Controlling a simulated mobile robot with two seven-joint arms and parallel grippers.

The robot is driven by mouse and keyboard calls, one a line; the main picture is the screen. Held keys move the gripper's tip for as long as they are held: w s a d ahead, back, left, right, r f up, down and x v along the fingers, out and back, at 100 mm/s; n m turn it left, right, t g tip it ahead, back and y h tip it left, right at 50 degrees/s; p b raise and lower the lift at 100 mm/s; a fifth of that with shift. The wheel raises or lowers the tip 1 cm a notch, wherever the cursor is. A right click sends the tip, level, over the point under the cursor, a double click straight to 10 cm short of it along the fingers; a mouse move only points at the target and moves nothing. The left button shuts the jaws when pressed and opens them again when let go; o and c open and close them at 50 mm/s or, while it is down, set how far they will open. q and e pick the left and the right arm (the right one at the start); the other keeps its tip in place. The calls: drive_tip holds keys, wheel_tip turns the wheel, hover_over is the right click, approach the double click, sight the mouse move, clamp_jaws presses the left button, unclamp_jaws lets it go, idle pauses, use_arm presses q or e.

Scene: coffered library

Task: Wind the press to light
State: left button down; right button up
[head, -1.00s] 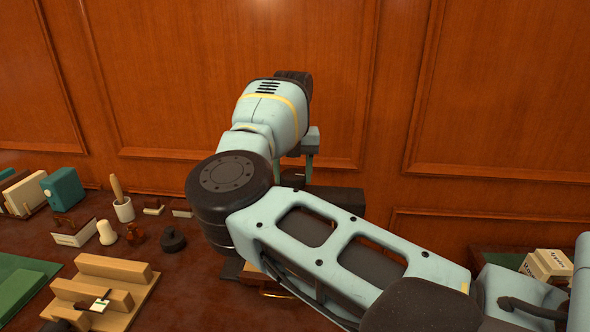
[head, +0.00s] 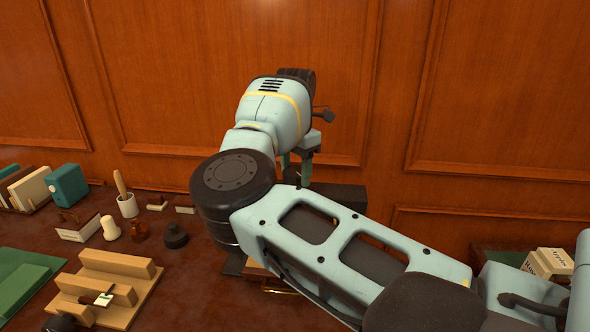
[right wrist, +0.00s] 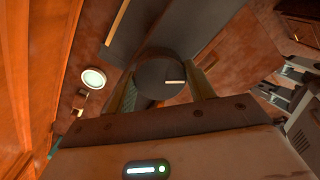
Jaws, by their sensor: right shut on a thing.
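The press (head: 340,197) is a dark block form against the panelled wall, mostly hidden behind my right arm in the head view. A thin dark bar with a knobbed end (head: 327,115) shows just right of my wrist. My right gripper (head: 297,168) points down at the press. In the right wrist view, my right gripper (right wrist: 165,88) is shut on a dark round knob (right wrist: 158,72) with a small pale mark on it. A small panel (right wrist: 146,169) with a lit white bar and a green light shows low in that view; I cannot tell whether it belongs to the press. My left gripper is out of view.
Left of my arm on the desk stand a stepped wooden rack (head: 112,285), a dark stamp (head: 175,236), a pale knob (head: 110,228), a white cup (head: 127,205) and a teal box (head: 67,185). Cream boxes (head: 548,263) stand at the right.

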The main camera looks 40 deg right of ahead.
sight(296, 171)
drive_tip(key=shift+m, duration=0.6)
drive_tip(key=o, duration=1)
drive_tip(key=shift+c, duration=0.2)
drive_tip(key=shift+r+b, duration=0.3)
drive_tip(key=shift+r, duration=3.65)
